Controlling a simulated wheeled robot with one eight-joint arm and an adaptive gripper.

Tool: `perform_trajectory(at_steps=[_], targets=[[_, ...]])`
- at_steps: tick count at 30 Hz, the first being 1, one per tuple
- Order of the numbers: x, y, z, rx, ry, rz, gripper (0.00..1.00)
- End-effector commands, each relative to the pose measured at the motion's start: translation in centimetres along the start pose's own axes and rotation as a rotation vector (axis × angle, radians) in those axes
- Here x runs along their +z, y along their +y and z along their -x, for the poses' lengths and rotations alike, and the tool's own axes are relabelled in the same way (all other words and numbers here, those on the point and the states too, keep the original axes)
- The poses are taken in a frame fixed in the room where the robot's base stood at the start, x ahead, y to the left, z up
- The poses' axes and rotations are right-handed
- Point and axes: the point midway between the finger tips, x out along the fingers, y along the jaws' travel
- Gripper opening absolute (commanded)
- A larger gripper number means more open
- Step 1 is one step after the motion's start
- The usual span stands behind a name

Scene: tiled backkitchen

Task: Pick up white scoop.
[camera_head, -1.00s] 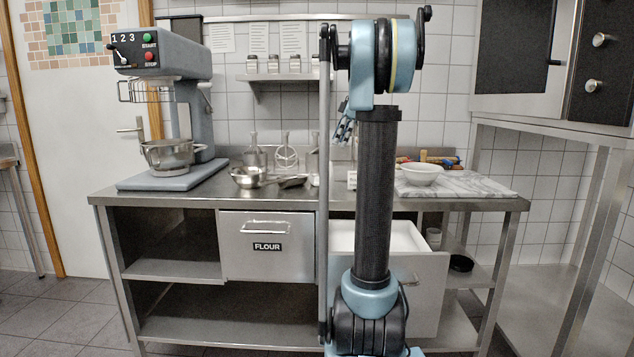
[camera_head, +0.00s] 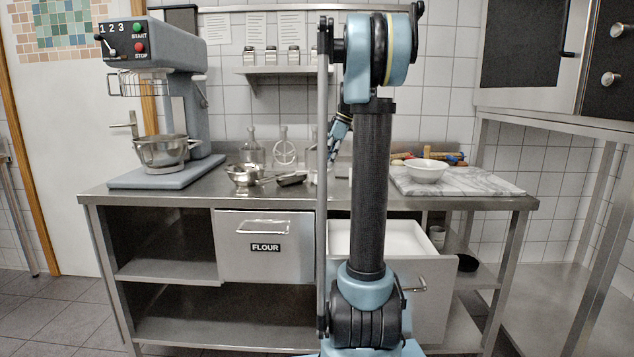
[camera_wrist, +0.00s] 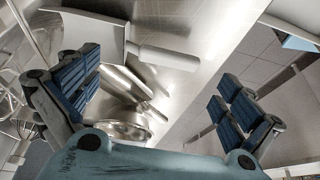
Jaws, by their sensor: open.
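In the wrist view a pale scoop-like thing (camera_wrist: 168,58) lies on the steel counter, beyond the gap between my fingers. It looks like the white scoop. In the head view, a small white piece (camera_head: 312,177) shows at the counter just left of my arm; most of it is hidden. My gripper (camera_wrist: 158,102) is open and empty, its two dark-padded fingers wide apart. In the head view my gripper (camera_head: 340,132) is above the counter, partly hidden behind my arm.
A metal bowl (camera_head: 242,174) and a dark scoop (camera_head: 291,180) lie left of my arm. A mixer (camera_head: 165,95) stands further left. A white bowl (camera_head: 427,171) sits on a marble board (camera_head: 480,184) at right. An open drawer (camera_head: 425,290) juts out below the counter.

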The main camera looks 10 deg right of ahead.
Motion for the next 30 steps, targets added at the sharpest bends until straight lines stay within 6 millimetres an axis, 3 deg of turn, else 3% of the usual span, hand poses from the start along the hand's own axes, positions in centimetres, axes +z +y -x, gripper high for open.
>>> perform_trajectory(at_steps=[11, 20, 29, 30], targets=[[-0.1, 0.0, -3.0, -0.001, 0.0, 0.002, 1.0], [-0.2, 0.0, -6.7, -0.001, 0.0, 0.002, 1.0], [-0.2, 0.0, -7.1, 0.0, 0.0, 0.001, 1.0], [-0.2, 0.0, -7.1, 0.0, 0.0, 0.001, 0.95]])
